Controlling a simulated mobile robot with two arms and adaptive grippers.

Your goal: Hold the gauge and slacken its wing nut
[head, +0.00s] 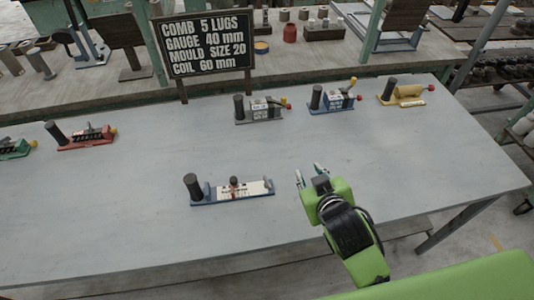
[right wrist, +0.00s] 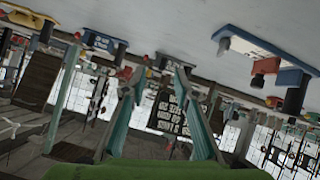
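What looks like the gauge (head: 258,188) lies near the table's front edge in the head view, a blue base with a white marked plate. A black upright handle (head: 192,186) stands at its left end. A reddish-brown piece (head: 234,184) stands mid-plate; I cannot tell whether it is the wing nut. In the right wrist view the gauge (right wrist: 290,78) appears inverted at upper right. My right gripper (head: 310,172) is open and empty, to the right of the gauge and apart from it; its spread fingers also show in the right wrist view (right wrist: 156,75). My left gripper is not in view.
A sign (head: 205,46) at the back reads GAUGE 40 mm among other sizes. Grey (head: 260,112), blue (head: 333,100) and yellow (head: 402,94) tools stand along the back; red (head: 85,137) and green (head: 14,149) ones at left. The grey table (head: 130,210) is clear around the gauge.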

